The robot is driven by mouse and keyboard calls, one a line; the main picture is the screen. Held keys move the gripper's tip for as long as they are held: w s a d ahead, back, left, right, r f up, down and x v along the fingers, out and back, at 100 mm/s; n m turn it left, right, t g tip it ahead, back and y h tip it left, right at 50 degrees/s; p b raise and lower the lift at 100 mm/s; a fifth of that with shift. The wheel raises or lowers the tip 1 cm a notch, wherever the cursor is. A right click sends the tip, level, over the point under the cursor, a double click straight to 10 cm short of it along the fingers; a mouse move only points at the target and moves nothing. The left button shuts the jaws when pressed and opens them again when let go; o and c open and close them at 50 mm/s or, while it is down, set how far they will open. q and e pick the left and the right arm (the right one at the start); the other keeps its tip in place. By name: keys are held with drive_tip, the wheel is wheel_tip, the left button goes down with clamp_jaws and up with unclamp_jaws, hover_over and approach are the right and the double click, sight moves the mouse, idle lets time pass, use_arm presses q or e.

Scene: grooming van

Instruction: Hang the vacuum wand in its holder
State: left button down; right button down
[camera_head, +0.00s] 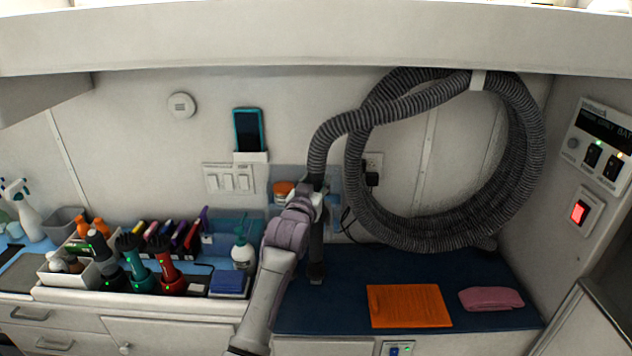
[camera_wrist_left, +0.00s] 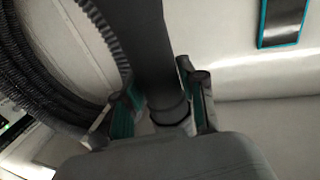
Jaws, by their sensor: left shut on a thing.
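The dark vacuum wand (camera_head: 316,245) stands roughly upright over the blue counter mat in the head view, with its ribbed grey hose (camera_head: 345,122) leaving its top and looping to the right. My left gripper (camera_head: 318,200) is shut on the wand near its upper part. In the left wrist view, the wand (camera_wrist_left: 152,50) passes between the two fingers (camera_wrist_left: 158,112) of the gripper. The wand's lower end is just above or on the mat; I cannot tell which. I cannot make out the wand holder for certain. My right gripper is not in view.
The coiled hose (camera_head: 528,150) hangs on the back wall. An orange towel (camera_head: 408,305) and a pink cloth (camera_head: 491,299) lie on the blue mat (camera_head: 345,300). A phone (camera_head: 248,129) is mounted on the wall.

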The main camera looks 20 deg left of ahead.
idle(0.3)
use_arm(q)
drive_tip(key=c, duration=0.6)
unclamp_jaws()
drive_tip(key=shift+o, duration=0.3)
drive_tip(key=shift+f, duration=0.2)
drive_tip(key=o, duration=0.5)
drive_tip(key=shift+o, duration=0.2)
drive_tip(key=shift+s+r, duration=0.1)
